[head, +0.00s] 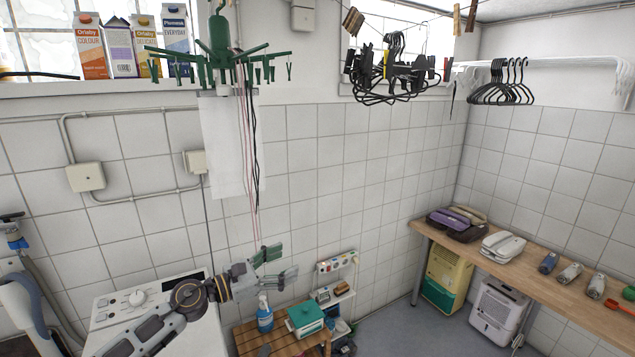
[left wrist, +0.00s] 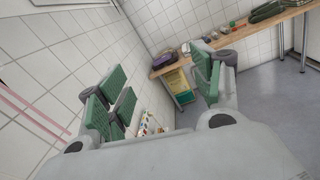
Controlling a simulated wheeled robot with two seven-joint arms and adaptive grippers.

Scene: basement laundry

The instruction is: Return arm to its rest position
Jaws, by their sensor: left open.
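My left arm comes in from the bottom left of the head view, in front of the white washing machine (head: 112,309). My left gripper (head: 279,266) reaches to the right, above the slatted wooden table (head: 249,336). Its green-padded fingers are spread with nothing between them. My right gripper is in neither view.
A teal-lidded box (head: 305,317) and a blue bottle (head: 265,316) stand below the gripper. A green hanging dryer (head: 219,50) with dangling cords is above. A small white shelf (head: 338,294) stands right of it. A wooden bench (head: 542,279) runs along the right wall.

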